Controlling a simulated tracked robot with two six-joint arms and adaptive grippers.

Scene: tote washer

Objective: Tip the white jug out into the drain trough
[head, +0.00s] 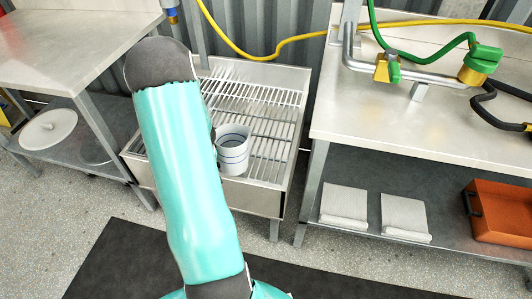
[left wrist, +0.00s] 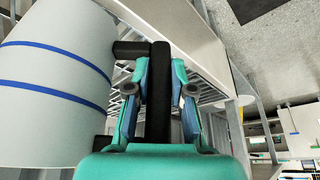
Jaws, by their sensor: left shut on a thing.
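The white jug (head: 233,160) with blue stripes is at the drain trough (head: 264,197), over its slatted grate. It looks about upright, its open top showing in the head view. I cannot tell whether its base touches the slats. In the left wrist view the jug (left wrist: 55,85) fills the left side, with its black handle (left wrist: 158,125) standing out from it. My left gripper (left wrist: 159,89) is shut on that handle. In the head view my teal arm hides the gripper and the handle. The jug's contents cannot be seen. My right gripper is not in view.
A steel bench (head: 75,40) stands left, with a white round lid (head: 48,130) on its lower shelf. Another bench (head: 430,120) stands right, carrying a pipe with green and yellow fittings (head: 480,65). Folded white cloths (head: 343,205) and an orange crate (head: 500,213) are below.

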